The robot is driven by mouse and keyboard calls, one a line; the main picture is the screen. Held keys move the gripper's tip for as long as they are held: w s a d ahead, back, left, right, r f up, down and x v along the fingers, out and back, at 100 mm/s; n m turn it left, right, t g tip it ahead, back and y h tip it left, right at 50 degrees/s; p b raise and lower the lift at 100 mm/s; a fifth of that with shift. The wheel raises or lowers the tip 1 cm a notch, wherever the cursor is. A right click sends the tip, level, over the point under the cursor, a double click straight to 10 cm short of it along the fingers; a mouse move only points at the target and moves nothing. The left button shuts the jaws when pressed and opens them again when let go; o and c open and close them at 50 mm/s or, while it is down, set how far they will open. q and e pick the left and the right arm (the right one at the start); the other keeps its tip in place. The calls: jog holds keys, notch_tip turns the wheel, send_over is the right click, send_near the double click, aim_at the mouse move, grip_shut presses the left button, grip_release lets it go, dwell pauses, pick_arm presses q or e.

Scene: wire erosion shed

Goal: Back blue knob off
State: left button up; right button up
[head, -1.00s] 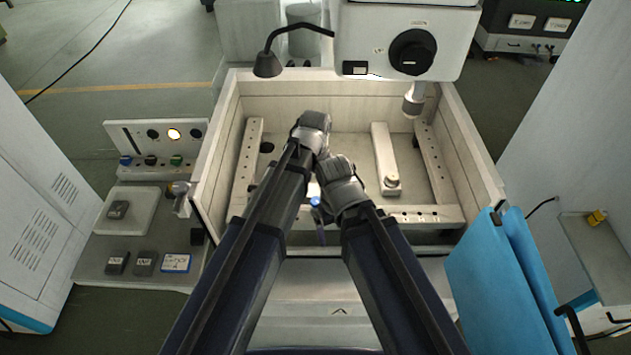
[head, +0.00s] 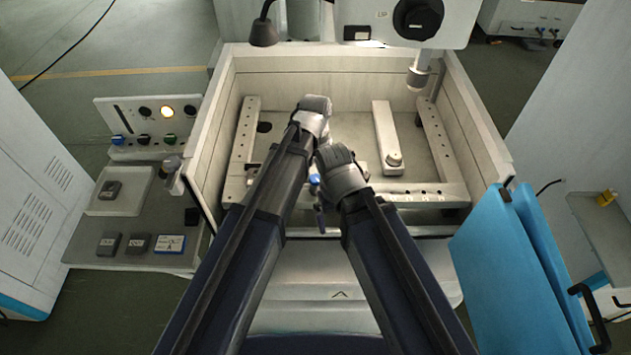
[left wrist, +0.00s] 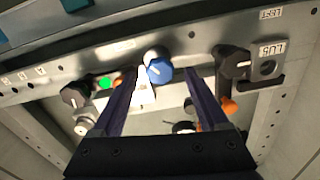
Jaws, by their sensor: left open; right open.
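The blue knob (left wrist: 159,68), with a white pointer piece beside it, sits on a light grey rail in the left wrist view. My left gripper (left wrist: 161,77) is open, one dark finger on each side of the knob; I cannot tell whether either touches it. A small blue piece (head: 314,181) shows between my arms at the tank's front rail in the head view, mostly covered. My left gripper's fingers are hidden there by the arm. My right gripper (head: 320,214) is open near that front rail, partly hidden by its wrist.
Black knobs (left wrist: 74,95), a black lever piece (left wrist: 232,62) and a green light (left wrist: 105,82) crowd the rail. The tank walls (head: 480,125) surround my wrists. A control panel (head: 150,125) stands left, blue doors (head: 510,270) right, and a machine head (head: 395,22) behind.

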pick_arm(q)
jog(key=shift+f+b, duration=0.4)
jog(key=shift+f, duration=0.45)
grip_shut()
